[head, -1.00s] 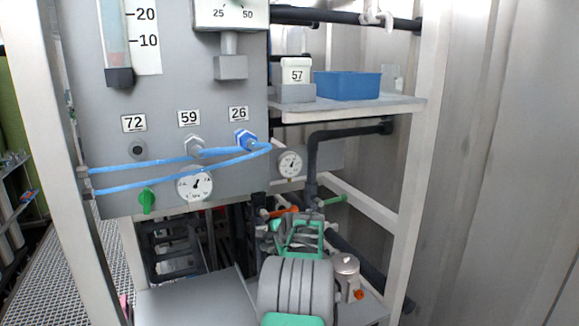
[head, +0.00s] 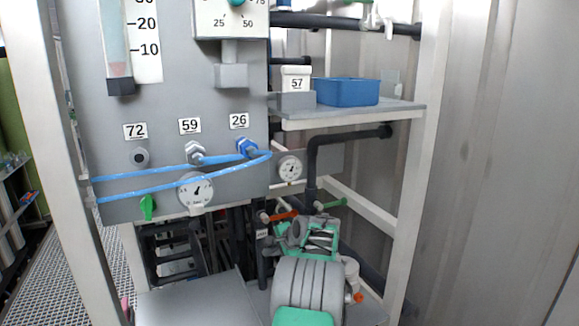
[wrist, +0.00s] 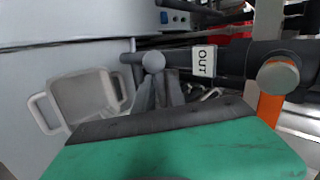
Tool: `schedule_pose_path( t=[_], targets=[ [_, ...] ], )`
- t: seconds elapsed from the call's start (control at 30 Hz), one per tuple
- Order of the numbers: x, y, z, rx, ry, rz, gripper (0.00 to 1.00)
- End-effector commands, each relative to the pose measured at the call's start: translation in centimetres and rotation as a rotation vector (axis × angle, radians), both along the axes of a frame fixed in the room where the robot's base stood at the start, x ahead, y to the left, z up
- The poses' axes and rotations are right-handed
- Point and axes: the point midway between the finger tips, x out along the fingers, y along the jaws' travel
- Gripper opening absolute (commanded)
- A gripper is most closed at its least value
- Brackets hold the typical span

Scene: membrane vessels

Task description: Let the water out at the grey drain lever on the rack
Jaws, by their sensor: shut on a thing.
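The grey drain lever shows in the wrist view as a grey rounded end (wrist: 153,63) on a dark pipe, beside a white "OUT" tag (wrist: 203,61). My gripper (wrist: 160,92) is shut on this lever, its two grey fingers close together around the lever just below the rounded end. In the head view my gripper (head: 292,230) is low in the rack, among the pipes under the panel. The gripper body hides the lever there, and how far the lever is turned cannot be told.
An orange lever (wrist: 270,108) hangs close to the right in the wrist view. In the head view an orange lever (head: 284,215) and a green lever (head: 333,203) are near my gripper. A blue bin (head: 346,92) stands on the shelf above. A white rack post (head: 418,170) bounds the right.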

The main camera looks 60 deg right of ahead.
Motion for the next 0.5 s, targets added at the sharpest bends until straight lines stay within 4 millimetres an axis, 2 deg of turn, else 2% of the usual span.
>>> schedule_pose_path(
  t=[0.13, 0.5],
  targets=[
    [-0.7, 0.0, 0.5, 0.003, 0.002, 0.117, 0.0],
    [-1.5, 0.1, 0.5, 0.001, 0.001, 0.267, 0.0]
  ],
)
